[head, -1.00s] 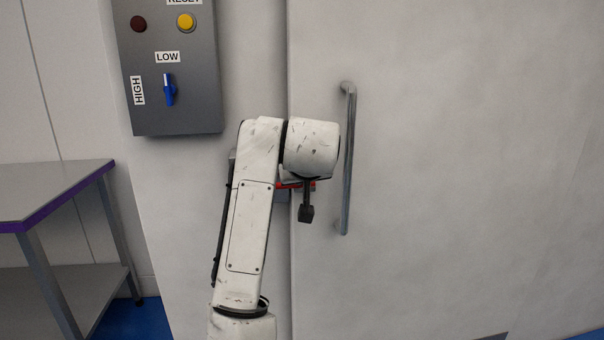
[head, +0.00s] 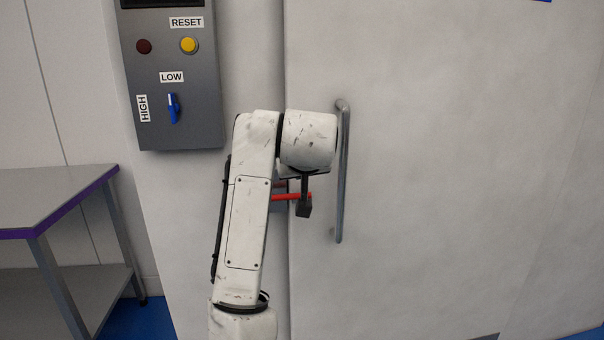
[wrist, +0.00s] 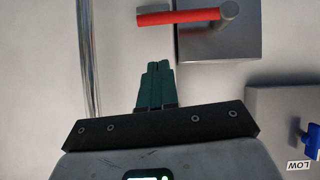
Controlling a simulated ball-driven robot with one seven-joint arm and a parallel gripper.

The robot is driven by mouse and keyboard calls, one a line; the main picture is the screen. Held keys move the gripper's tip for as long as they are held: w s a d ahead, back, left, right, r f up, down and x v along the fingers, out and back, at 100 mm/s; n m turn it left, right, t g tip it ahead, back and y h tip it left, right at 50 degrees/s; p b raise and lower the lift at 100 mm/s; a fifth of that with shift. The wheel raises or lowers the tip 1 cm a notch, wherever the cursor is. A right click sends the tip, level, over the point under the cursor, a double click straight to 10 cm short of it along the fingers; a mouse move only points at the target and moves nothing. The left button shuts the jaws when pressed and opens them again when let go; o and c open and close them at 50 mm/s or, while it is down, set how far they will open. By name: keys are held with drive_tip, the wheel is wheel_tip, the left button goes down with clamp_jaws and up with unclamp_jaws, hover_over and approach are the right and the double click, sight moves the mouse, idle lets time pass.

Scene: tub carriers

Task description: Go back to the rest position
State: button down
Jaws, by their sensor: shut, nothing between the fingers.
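My gripper (wrist: 157,88) shows in the wrist view with its two dark green fingers together and nothing between them. In the head view my arm stands bent in front of the door edge, and the fingers are hidden behind it. A red handle (wrist: 178,17) on a grey metal block (wrist: 222,40) lies beyond the fingertips in the wrist view, apart from them. The red handle also shows in the head view (head: 285,197), partly hidden by my arm.
A large pale door (head: 450,170) with a vertical bar handle (head: 343,170) stands close on the right. A grey control panel (head: 148,115) with a blue switch (head: 174,108) hangs upper left. A metal table (head: 60,190) with a purple edge stands at left.

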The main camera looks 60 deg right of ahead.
drive_tip(key=v, duration=0.7)
drive_tip(key=shift+s+a, duration=0.25)
drive_tip(key=a+f+n+g+y+p, duration=0.15)
drive_tip(key=a+f+n, duration=0.3)
drive_tip(key=f, duration=0.75)
drive_tip(key=a+f+n+t+y+p, duration=0.1)
drive_tip(key=a+f+n+y+p, duration=0.3)
drive_tip(key=f, duration=0.9)
drive_tip(key=s+a+f+g+y, duration=0.2)
drive_tip(key=s+a+f, duration=0.4)
drive_tip(key=s+f, duration=0.2)
drive_tip(key=s+a+f+g+y, duration=0.1)
drive_tip(key=s+a+f+g, duration=0.2)
drive_tip(key=s+a+f, duration=0.4)
drive_tip(key=s+f+n, duration=0.1)
drive_tip(key=s+f, duration=0.1)
drive_tip(key=s, duration=0.1)
drive_tip(key=shift+s+a+f+y, duration=0.15)
drive_tip(key=shift+s+a+y, duration=0.1)
drive_tip(key=shift+s+y, duration=0.15)
